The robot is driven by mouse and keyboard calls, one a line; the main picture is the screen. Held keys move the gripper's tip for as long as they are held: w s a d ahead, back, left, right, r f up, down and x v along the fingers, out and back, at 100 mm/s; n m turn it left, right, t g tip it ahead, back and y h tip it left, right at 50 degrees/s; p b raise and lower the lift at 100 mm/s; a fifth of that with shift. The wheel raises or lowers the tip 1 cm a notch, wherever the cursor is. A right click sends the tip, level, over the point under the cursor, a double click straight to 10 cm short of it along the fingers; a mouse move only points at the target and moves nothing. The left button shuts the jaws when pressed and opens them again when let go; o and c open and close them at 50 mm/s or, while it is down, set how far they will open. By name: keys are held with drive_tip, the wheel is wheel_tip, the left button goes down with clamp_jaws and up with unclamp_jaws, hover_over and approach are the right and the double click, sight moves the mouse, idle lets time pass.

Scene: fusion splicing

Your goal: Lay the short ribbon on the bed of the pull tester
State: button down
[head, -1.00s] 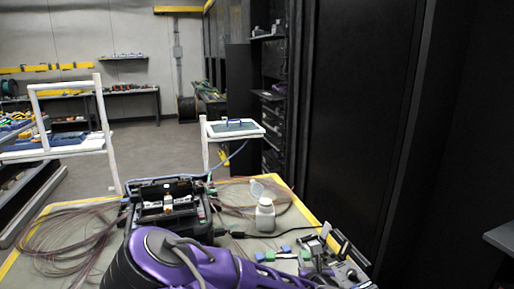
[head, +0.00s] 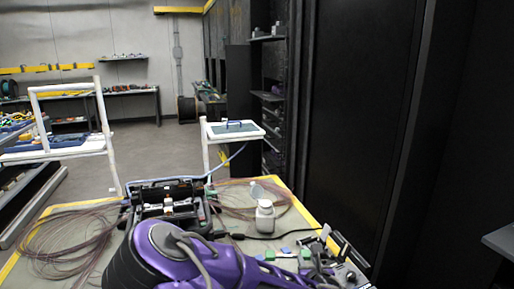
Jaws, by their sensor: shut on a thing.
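My purple arm reaches from the bottom middle toward the lower right of the table. My gripper (head: 322,266) is small and partly hidden there, among grey and dark parts. It is shut on the short ribbon, which is too thin to make out clearly. A dark and grey bench device (head: 349,250) with a raised slanted part stands at the right edge of the table, close to the gripper. It may be the pull tester; I cannot make out its bed.
A black splicer (head: 168,205) stands at the table's back middle. A white bottle (head: 265,217) stands to its right. Small green and blue pieces (head: 284,254) lie near the gripper. Coiled fibres (head: 70,235) cover the left side. A dark cabinet (head: 360,110) rises beyond the right edge.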

wheel_tip(320, 180, up, 6)
drive_tip(key=p, duration=0.3)
wheel_tip(320, 180, down, 8)
drive_tip(key=b, duration=0.5)
drive_tip(key=shift+b, duration=0.35)
drive_tip(key=shift+a+f, duration=0.1)
drive_tip(key=shift+a, duration=0.05)
